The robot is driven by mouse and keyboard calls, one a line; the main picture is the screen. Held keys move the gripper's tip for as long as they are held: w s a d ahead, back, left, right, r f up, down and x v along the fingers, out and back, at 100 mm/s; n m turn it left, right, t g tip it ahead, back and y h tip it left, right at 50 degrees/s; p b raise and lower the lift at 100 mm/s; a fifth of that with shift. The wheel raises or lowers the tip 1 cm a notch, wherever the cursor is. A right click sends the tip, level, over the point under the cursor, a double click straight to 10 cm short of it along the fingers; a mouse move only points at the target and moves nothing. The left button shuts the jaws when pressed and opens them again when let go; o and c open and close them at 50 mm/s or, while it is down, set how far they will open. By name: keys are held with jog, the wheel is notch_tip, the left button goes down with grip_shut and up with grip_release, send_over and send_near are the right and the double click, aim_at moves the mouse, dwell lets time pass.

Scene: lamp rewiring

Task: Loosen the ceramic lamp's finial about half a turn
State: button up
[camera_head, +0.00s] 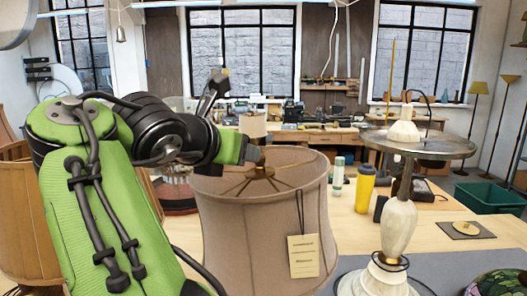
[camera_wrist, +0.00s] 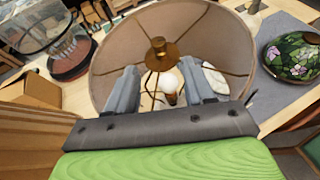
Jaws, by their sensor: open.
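The lamp's wide beige shade (camera_head: 262,225) stands upright on the bench, with a paper tag (camera_head: 303,255) hanging on its side. The wrist view looks down into the open shade (camera_wrist: 110,65). A brass finial and hub (camera_wrist: 158,50) sit where the thin spokes meet, with a light bulb (camera_wrist: 168,84) below. My gripper (camera_wrist: 163,72) is open, its two grey fingers apart on either side of the bulb in the picture, with nothing between them that I can see held. In the head view my arm reaches over the shade's left rim. The lamp's body is mostly hidden by the shade.
A white ceramic lamp base (camera_head: 400,226) and a round grey stand top (camera_head: 420,147) are to the right. A yellow bottle (camera_head: 365,188) stands behind the shade. A stained-glass shade (camera_wrist: 290,58) lies right of the shade.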

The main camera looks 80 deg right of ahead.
aim_at(263, 158)
jog(key=p+x, duration=0.5)
jog(key=x, duration=0.8)
jog(key=shift+d+p, duration=0.35)
jog(key=shift+d, duration=0.1)
jog(key=shift+c, duration=0.3)
jog(key=c, duration=0.9)
jog(key=shift+f, duration=0.1)
